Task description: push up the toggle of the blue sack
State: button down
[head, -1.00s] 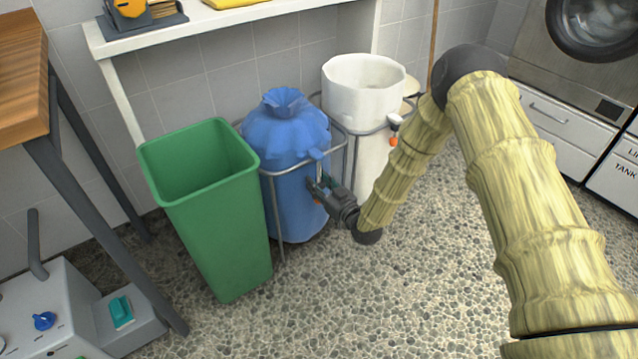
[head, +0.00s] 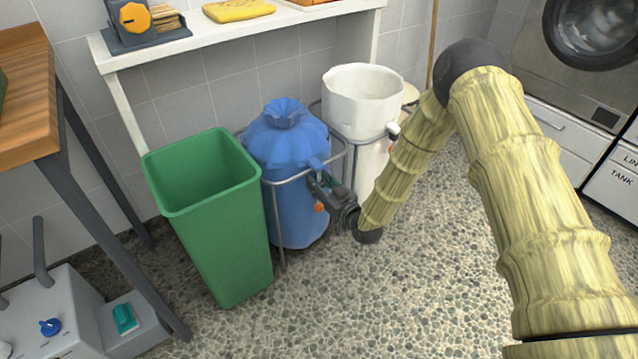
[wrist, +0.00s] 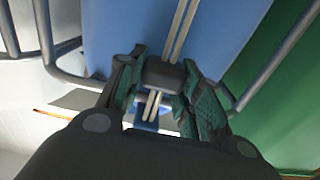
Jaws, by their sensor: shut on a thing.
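The blue sack (head: 298,215) stands in a metal hoop stand, its gathered top (head: 285,125) bunched above the rim. A blue tab (head: 317,163) sticks out at its front right. My gripper (head: 322,186) is at the sack's front right side, just under this tab. In the wrist view my gripper (wrist: 165,95) is shut on the dark toggle (wrist: 165,74), one finger on each side. Two pale cords (wrist: 180,30) run through the toggle and show on both sides of it. In the head view the toggle is hidden by the fingers; an orange bead (head: 318,207) hangs just below them.
A green bin (head: 215,225) stands close on the left of the sack. A white sack (head: 362,95) in its own hoop stands on the right, with another toggle (head: 393,130). A white shelf (head: 235,35) runs above and behind. The pebbled floor in front is clear.

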jog(key=c, duration=1)
grip_release()
jog(key=shift+o, duration=0.2)
jog(key=v, duration=1.2)
